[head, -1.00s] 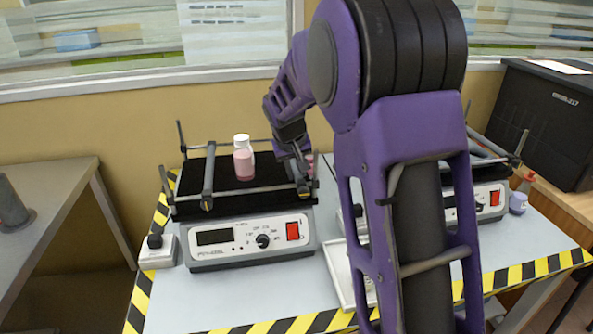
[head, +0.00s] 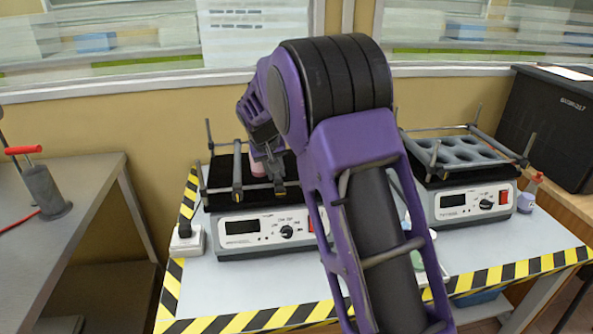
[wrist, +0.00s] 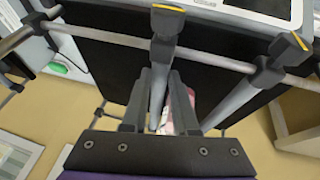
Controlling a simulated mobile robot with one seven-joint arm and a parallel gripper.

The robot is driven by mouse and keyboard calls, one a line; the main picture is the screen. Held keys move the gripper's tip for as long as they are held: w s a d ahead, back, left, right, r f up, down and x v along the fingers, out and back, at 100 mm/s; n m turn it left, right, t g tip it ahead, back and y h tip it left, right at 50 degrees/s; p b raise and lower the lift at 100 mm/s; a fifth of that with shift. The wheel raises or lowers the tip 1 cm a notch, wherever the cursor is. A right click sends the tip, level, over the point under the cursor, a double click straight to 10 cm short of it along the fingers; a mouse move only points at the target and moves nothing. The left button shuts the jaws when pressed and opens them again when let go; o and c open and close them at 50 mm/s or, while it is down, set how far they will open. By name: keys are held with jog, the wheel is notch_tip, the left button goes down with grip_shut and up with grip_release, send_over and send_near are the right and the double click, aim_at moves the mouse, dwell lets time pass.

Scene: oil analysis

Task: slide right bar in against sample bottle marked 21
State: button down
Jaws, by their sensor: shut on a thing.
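The right bar (wrist: 160,85) is a grey clamp bar across the black shaker plate, its knob (head: 279,186) at the front rail. My gripper (wrist: 155,85) is shut on this bar, with a finger on either side. A pink sample bottle (head: 258,166) stands on the plate between the left bar (head: 237,170) and my gripper. It is partly hidden, and no number is readable. In the wrist view, pink (wrist: 190,97) shows beside and behind the fingers. I cannot tell whether the right bar touches the bottle.
The left bar's knob (wrist: 289,45) is close in the wrist view. A second shaker (head: 462,205) with a holed rack (head: 460,153) stands to the right. A black box (head: 550,125) is at far right. My arm covers the plate's right side.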

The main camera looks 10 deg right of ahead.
jog(key=a, duration=0.3)
jog(key=c, duration=0.7)
grip_release()
jog(key=shift+r, duration=0.1)
jog(key=p+v, duration=0.2)
jog(key=v, duration=1.5)
jog(key=shift+s+r, duration=0.1)
jog(key=shift+r, duration=0.05)
